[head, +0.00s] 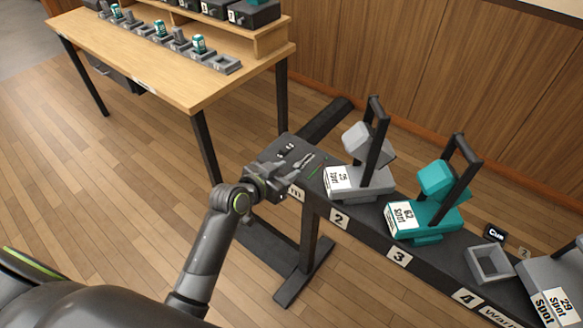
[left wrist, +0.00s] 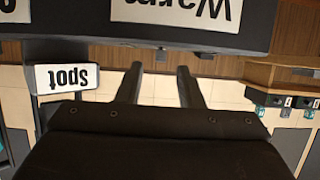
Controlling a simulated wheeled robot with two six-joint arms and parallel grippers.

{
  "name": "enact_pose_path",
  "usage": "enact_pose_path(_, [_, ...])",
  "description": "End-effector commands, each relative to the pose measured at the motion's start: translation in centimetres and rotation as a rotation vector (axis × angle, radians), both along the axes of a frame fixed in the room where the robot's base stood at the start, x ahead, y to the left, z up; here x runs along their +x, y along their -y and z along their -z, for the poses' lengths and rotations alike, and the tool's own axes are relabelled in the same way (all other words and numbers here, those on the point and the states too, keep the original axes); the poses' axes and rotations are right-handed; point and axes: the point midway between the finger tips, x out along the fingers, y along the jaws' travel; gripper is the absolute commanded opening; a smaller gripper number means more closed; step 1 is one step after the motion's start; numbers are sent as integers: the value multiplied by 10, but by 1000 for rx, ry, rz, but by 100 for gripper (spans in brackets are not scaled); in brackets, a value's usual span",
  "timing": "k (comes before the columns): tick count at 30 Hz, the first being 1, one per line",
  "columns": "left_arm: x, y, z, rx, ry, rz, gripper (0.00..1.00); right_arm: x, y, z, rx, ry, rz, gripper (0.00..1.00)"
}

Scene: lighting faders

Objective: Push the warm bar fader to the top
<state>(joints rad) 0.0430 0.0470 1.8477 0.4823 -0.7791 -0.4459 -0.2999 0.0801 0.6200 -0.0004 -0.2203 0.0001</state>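A black bar (head: 371,227) runs from the middle of the head view to the lower right, with white labels 2, 3 and 4 on its front. A label reading "Wa…" (head: 497,312) is cut off at the right, beyond the 4. My left gripper (head: 304,162) is over the far left end of the bar, and its fingers are apart. In the left wrist view the open fingers (left wrist: 160,82) show nothing between them. I cannot make out the fader knob; my gripper covers part of the bar. My right gripper is out of view.
Lamps marked Spot stand on the bar: a grey one (head: 361,184), a teal one (head: 424,217) and another grey one (head: 556,283). An empty square socket (head: 470,270) lies between the last two. A wooden desk (head: 178,82) stands at the upper left.

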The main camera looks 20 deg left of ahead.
Motion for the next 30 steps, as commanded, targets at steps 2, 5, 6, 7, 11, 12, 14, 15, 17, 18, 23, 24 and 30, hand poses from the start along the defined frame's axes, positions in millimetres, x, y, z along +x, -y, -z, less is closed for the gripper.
enact_pose_path(2, [10,3,4,0,1,0,34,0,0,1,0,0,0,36])
enact_pose_path(5, [18,6,8,0,0,0,34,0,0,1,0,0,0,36])
enact_pose_path(6, [20,7,9,-1,0,-1,34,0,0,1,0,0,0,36])
enact_pose_path(7, [22,8,10,0,1,-1,34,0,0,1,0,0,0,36])
enact_pose_path(11, [25,9,11,0,1,-1,34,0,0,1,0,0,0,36])
enact_pose_path(12, [26,9,11,0,1,-1,34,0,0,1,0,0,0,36])
enact_pose_path(14, [26,9,11,0,1,-1,34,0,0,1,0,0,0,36])
enact_pose_path(15, [26,9,11,0,1,-1,34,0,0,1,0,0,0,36])
enact_pose_path(17, [26,9,11,0,1,-1,34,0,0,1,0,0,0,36])
enact_pose_path(18, [26,9,11,0,1,-1,34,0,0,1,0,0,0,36])
enact_pose_path(23, [26,9,11,0,1,-1,14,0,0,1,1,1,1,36])
enact_pose_path(24, [26,9,11,0,1,-1,9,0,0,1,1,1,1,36])
enact_pose_path(30, [25,9,11,0,1,-1,0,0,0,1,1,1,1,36])
